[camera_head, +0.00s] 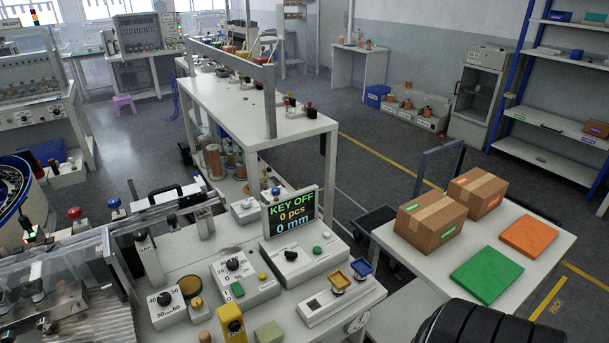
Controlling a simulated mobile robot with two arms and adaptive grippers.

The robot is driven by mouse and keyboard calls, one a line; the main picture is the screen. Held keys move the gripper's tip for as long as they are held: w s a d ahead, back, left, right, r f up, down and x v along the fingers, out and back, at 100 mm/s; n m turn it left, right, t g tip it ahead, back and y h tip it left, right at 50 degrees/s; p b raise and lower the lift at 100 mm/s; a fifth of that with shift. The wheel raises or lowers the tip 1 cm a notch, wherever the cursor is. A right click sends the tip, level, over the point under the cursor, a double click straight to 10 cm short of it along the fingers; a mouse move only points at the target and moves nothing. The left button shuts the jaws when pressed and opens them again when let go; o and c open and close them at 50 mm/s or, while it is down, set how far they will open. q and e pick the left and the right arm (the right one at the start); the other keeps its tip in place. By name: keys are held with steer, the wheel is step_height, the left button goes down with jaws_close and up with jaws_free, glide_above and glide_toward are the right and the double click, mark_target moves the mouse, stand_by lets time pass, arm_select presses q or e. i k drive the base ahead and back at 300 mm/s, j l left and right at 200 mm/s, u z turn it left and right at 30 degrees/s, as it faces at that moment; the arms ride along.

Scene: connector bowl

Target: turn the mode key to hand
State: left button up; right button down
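A display (290,214) on the bench reads KEY OFF, 0 pcs, 0 mm. Just in front of it is a pale control box (303,268) with a black knob (291,255) and a green button (317,250); this knob may be the mode key, but its markings are too small to read. To its left, another box (262,290) has a black dial (233,264) with numbers, and green and yellow buttons. Neither gripper shows in the head view. A black ribbed part at the bottom right looks like my own arm.
A yellow block (231,324) is at the front. A clear guard (75,265) is at the left. The right table holds cartons (430,221), a green pad (486,275) and an orange pad (529,236).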

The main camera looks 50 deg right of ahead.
mark_target(291, 256)
steer(key=z, duration=1.45)
steer(key=l+z, duration=0.2)
steer(key=z, duration=0.5)
